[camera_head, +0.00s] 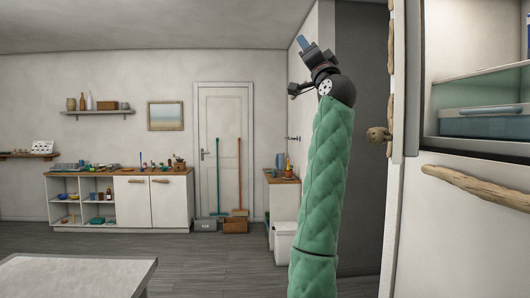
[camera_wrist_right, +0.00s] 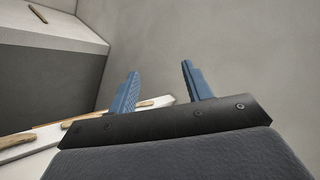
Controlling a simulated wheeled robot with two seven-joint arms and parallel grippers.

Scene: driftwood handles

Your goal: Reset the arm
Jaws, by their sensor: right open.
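My right arm, in a green quilted sleeve, stands raised and upright right of centre in the head view. Its gripper (camera_head: 303,43) is at the top, high up, with a blue finger pointing up and to the left. In the right wrist view the gripper (camera_wrist_right: 159,69) shows two blue fingers spread apart with nothing between them. My left gripper is in neither view.
A white cabinet (camera_head: 460,235) with a driftwood handle (camera_head: 478,188) stands close at the right; a lidded box (camera_head: 485,122) sits on its open shelf. A pale table (camera_head: 75,278) is at lower left. Grey floor (camera_head: 210,265) lies clear between. A low counter (camera_head: 165,205) lines the back wall.

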